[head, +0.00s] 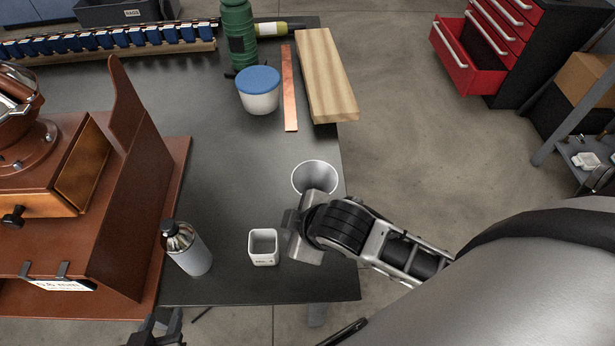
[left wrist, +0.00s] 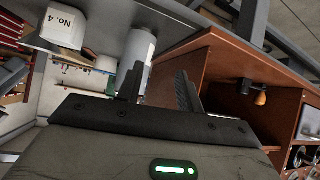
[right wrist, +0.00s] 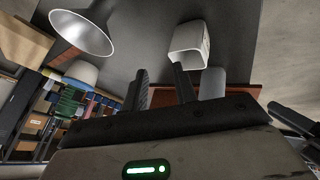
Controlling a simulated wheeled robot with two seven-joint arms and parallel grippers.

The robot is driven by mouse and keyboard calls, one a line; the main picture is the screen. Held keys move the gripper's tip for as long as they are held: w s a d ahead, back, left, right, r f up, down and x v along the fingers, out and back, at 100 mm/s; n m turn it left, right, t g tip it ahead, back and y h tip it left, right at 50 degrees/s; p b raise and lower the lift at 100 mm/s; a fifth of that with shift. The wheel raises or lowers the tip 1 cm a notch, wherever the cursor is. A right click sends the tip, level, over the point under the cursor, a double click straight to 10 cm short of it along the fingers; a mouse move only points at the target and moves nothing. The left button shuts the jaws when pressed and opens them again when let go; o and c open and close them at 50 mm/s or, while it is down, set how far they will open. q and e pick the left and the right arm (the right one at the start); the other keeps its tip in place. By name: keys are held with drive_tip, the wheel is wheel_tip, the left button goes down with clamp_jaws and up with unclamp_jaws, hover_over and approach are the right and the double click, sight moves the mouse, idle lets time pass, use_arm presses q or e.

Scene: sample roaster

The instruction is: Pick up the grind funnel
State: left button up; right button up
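The grind funnel (head: 316,177), a pale metal cone with a wide mouth, stands on the dark table near its right edge. It also shows at the upper left of the right wrist view (right wrist: 85,35), apart from the fingers. My right gripper (head: 303,236) is just in front of the funnel in the head view, and its hand overlaps the funnel's lower part. In the right wrist view its fingers (right wrist: 160,88) are apart with nothing held between them. My left gripper (head: 155,332) is at the table's front edge, with its fingers (left wrist: 158,88) apart and empty.
A white square cup (head: 263,259) stands left of my right gripper, and a silver bottle (head: 190,255) is further left. The brown roaster (head: 125,190) fills the left side. A blue-lidded tub (head: 259,100), copper strip (head: 289,90) and wooden block (head: 325,75) lie behind the funnel.

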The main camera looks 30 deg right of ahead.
drive_tip(key=w+d+r+n+g+h+p, duration=0.1)
drive_tip(key=d+r+n+h+p, duration=0.1)
drive_tip(key=d+r+n+h, duration=0.3)
drive_tip(key=w+d+f, duration=0.1)
drive_tip(key=w+f, duration=0.1)
drive_tip(key=f, duration=0.2)
drive_tip(key=w+d+f+m+b, duration=0.1)
drive_tip(key=w+f, duration=0.2)
drive_tip(key=f, duration=0.1)
drive_tip(key=w+d+f+m+b, duration=0.1)
drive_tip(key=w+d+f, duration=0.1)
drive_tip(key=f, duration=0.3)
drive_tip(key=shift+w+y, duration=0.15)
drive_tip(key=shift+y, duration=0.25)
drive_tip(key=shift+r, duration=0.1)
clamp_jaws()
